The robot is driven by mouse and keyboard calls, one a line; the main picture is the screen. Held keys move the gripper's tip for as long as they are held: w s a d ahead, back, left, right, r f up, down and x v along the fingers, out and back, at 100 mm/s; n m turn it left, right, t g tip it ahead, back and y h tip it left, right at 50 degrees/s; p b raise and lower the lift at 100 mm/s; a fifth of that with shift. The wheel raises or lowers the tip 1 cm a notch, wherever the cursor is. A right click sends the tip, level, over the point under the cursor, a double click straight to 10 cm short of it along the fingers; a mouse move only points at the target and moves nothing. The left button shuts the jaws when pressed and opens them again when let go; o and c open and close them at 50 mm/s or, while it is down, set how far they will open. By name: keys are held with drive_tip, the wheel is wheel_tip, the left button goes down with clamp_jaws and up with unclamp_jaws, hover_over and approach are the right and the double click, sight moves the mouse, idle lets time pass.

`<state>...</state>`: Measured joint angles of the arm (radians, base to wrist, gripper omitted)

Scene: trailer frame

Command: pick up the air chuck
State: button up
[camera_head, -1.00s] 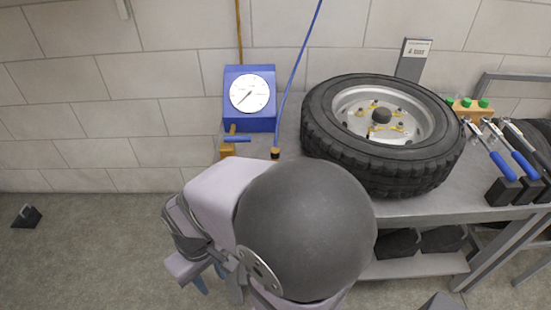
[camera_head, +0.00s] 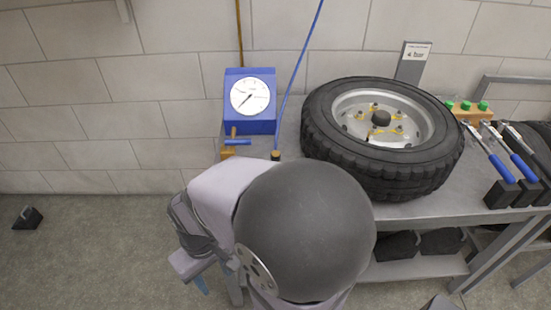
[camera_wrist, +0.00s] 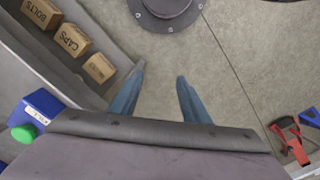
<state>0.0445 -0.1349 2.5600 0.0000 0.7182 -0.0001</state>
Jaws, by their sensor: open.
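The air chuck seems to be the small dark-and-brass end (camera_head: 276,154) of the blue hose (camera_head: 297,75), at the bench's back edge just right of the blue gauge box (camera_head: 248,125). My arm hides what lies below it, and its exact shape is too small to tell. My gripper (camera_wrist: 157,88) shows two blue fingers spread apart in the wrist view, with nothing between them. It points down over bare floor. In the head view the gripper is mostly hidden behind my wrist, left of and nearer than the bench. The air chuck is not in the wrist view.
A large tyre on a rim (camera_head: 335,145) lies on the grey bench (camera_head: 430,205). A blue-handled valve (camera_head: 237,142) sits under the gauge. Blue-handled tools (camera_head: 522,166) stand at the right. The wrist view shows labelled boxes (camera_wrist: 72,40) and a red tool (camera_wrist: 290,140).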

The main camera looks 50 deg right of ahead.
drive_tip(key=s+d+r+m+g+p, duration=0.25)
drive_tip(key=d+r+m+p, duration=0.2)
drive_tip(key=d+p, duration=0.3)
drive_tip(key=m+t+h+p, duration=0.4)
drive_tip(key=m+t+p, duration=0.1)
drive_tip(key=p, duration=0.1)
approach(275, 155)
drive_tip(key=x, duration=0.5)
drive_tip(key=shift+s+d, duration=0.15)
drive_tip(key=shift+s, duration=0.05)
drive_tip(key=shift+w+d+r+m, duration=0.15)
drive_tip(key=shift+w+m, duration=0.1)
drive_tip(key=shift+m, duration=0.3)
drive_tip(key=shift+a+x, duration=0.15)
drive_tip(key=shift+x, duration=1.65)
drive_tip(key=shift+a+x, duration=0.15)
drive_tip(key=shift+x, duration=1.7)
